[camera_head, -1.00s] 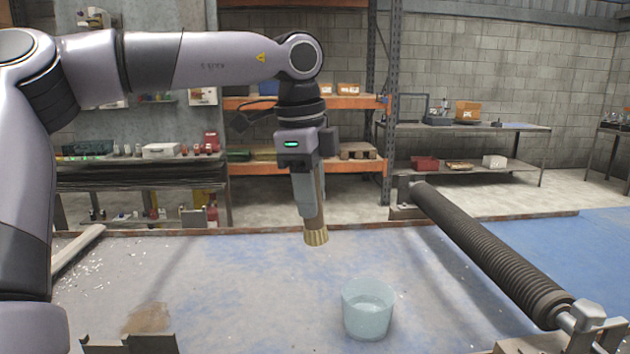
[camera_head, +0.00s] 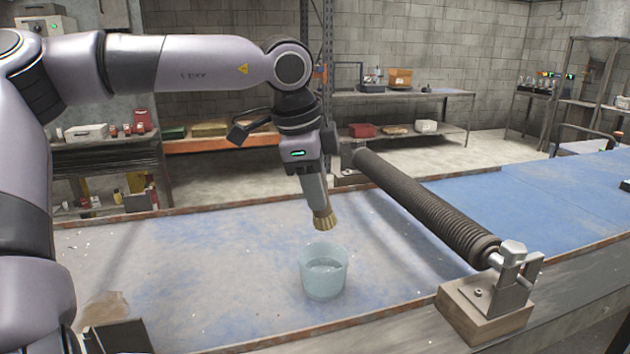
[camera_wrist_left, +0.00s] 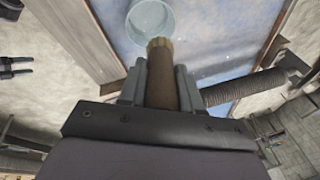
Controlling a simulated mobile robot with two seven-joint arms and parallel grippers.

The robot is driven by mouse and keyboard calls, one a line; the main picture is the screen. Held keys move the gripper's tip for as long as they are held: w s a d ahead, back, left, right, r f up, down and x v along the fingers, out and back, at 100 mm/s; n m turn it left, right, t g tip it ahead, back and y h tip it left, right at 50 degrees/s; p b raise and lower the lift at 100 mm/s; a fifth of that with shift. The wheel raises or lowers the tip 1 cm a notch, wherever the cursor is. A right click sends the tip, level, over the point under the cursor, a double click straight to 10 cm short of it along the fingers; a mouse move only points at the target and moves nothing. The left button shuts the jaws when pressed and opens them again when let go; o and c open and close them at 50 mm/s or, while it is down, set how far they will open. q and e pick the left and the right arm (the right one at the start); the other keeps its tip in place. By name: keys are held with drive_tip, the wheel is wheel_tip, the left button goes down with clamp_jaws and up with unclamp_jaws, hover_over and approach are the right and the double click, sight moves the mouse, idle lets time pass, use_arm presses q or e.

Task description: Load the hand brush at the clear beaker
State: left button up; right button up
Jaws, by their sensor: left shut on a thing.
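The hand brush has a brown handle and tan bristles (camera_head: 325,219) that point down. My left gripper (camera_head: 316,190) is shut on its handle and holds it above the table, tilted a little. In the left wrist view the brown handle (camera_wrist_left: 162,82) lies between the two grey fingers. The clear beaker (camera_head: 324,273) stands upright on the table, just below the bristles in the head view. It also shows at the top of the left wrist view (camera_wrist_left: 150,18). The bristles are outside the beaker, apart from its rim. My right gripper is not in view.
A dark ribbed roller (camera_head: 425,203) on a wooden block (camera_head: 485,308) runs across the table (camera_head: 210,260) right of the beaker. The table around the beaker is clear. A dark bracket (camera_head: 118,337) sits at the front left. Shelves stand behind.

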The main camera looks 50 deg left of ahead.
sight(316, 227)
use_arm(q)
drive_tip(key=shift+f+b, duration=1.1)
drive_tip(key=shift+f, duration=1.25)
wheel_tip(316, 227, down, 2)
drive_tip(key=shift+f+b, duration=0.1)
drive_tip(key=shift+b, duration=0.9)
drive_tip(key=shift+f+b, duration=0.35)
drive_tip(key=shift+b, duration=0.1)
wheel_tip(316, 227, down, 3)
drive_tip(key=b, duration=0.3)
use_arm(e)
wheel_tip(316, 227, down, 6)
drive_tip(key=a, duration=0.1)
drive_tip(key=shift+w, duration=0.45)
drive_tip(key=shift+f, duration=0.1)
use_arm(q)
drive_tip(key=shift+r+p, duration=2.2)
drive_tip(key=shift+r, duration=2.2)
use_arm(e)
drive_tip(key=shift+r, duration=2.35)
